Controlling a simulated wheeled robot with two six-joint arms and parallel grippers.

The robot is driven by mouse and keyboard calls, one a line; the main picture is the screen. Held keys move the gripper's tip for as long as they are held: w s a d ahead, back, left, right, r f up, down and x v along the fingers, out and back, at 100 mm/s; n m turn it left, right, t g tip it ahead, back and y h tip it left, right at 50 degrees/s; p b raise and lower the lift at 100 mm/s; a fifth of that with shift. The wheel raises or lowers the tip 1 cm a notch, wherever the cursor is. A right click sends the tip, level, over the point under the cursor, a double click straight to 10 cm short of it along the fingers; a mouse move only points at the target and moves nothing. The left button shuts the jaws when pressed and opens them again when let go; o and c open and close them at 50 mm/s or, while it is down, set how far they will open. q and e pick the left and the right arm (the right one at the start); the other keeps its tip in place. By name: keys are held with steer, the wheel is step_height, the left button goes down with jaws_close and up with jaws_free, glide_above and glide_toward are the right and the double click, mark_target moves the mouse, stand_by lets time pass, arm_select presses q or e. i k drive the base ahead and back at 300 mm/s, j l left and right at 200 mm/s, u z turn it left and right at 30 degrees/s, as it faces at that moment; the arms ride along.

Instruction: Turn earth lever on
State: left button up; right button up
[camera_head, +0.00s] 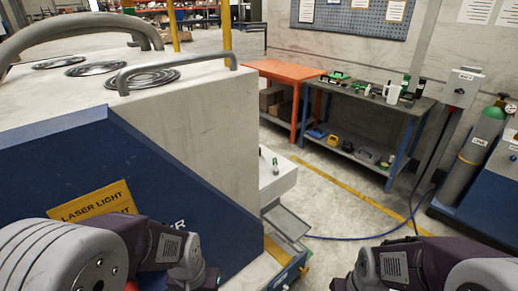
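No lever marked as earth can be read in the head view. A small upright handle with a green tip (275,162) stands on a pale ledge (283,182) at the right side of the big machine; I cannot tell if it is the earth lever. A grey box with a small knob (464,86) is on the right wall; its label is too small to read. My two arms come in along the bottom edge, left and right, apart from both. Their fingers are below the picture.
The large white and blue machine (190,110) with a yellow laser sign (95,205) fills the left. A grey workbench (375,98) and an orange table (284,70) stand behind. Gas cylinders (474,155) are at right. A blue hose (360,238) crosses the open floor.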

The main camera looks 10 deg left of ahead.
mark_target(276, 170)
steer(key=i+l, duration=0.25)
steer(key=l, duration=0.15)
steer(key=i+l+u, duration=0.15)
steer(key=l, duration=0.2)
steer(key=i+l, duration=0.1)
steer(key=l, duration=0.2)
steer(key=i+l, duration=0.25)
steer(key=i+l+u, duration=0.15)
steer(key=l, duration=0.3)
steer(key=i+l, duration=0.35)
steer(key=i+l+u, duration=0.1)
steer(key=l, duration=0.3)
steer(key=i+l+u, duration=0.1)
steer(key=i+l, duration=0.35)
steer(key=i, duration=0.2)
steer(key=i+l+u, duration=0.1)
steer(key=i, duration=0.15)
